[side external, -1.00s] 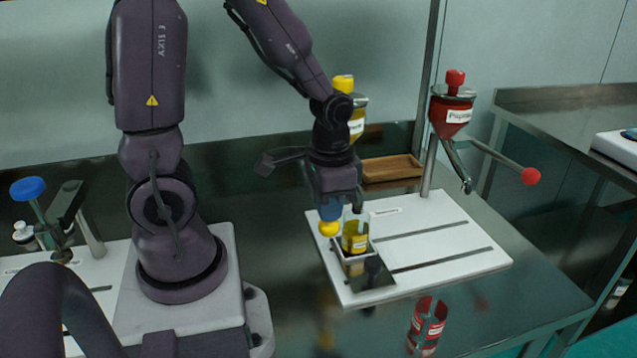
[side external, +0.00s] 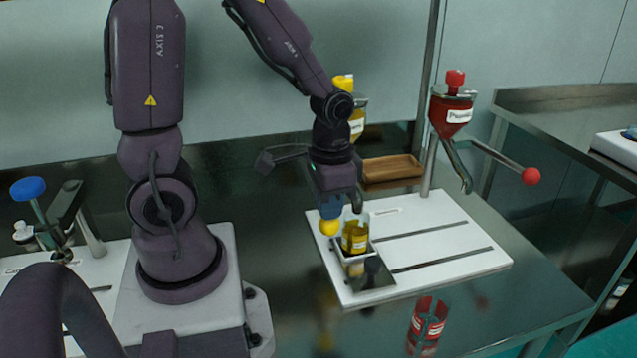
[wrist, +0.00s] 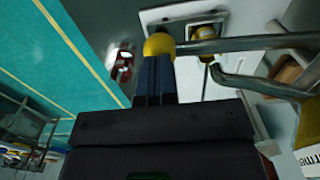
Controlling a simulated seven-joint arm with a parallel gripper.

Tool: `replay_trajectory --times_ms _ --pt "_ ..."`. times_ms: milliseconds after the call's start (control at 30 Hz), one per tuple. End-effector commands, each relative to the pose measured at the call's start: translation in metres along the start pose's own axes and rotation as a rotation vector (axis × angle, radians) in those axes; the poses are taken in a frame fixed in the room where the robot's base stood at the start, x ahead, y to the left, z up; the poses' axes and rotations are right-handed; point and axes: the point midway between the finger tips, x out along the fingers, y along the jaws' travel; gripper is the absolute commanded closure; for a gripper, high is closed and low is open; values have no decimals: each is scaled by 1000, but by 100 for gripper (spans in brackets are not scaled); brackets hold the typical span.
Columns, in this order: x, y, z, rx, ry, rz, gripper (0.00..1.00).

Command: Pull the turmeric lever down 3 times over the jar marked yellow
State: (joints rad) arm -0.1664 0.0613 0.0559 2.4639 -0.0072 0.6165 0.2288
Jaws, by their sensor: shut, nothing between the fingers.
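The turmeric dispenser (side external: 357,107) is yellow and stands largely hidden behind my arm. Its lever ends in a yellow ball (side external: 328,227); the metal lever rod (wrist: 245,42) shows in the wrist view. My gripper (side external: 331,211) has its blue fingers shut and empty, with their tips right at the top of the ball, apparently touching it. In the wrist view the ball (wrist: 158,44) sits at the fingertips (wrist: 155,62). The jar with a yellow label (side external: 355,237) stands upright in a square holder on the white base, just right of the ball, under the spout.
A red paprika dispenser (side external: 451,115) with a red-ball lever (side external: 531,176) stands at the right. A red-labelled jar (side external: 427,325) stands on the front of the table. A wooden tray (side external: 391,170) lies behind the white base (side external: 440,215).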

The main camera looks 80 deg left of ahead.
Motion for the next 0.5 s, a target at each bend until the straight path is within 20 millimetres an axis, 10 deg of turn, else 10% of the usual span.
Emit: replay_trajectory --times_ms 500 --pt "-53 0 0 0 4 -1 100"
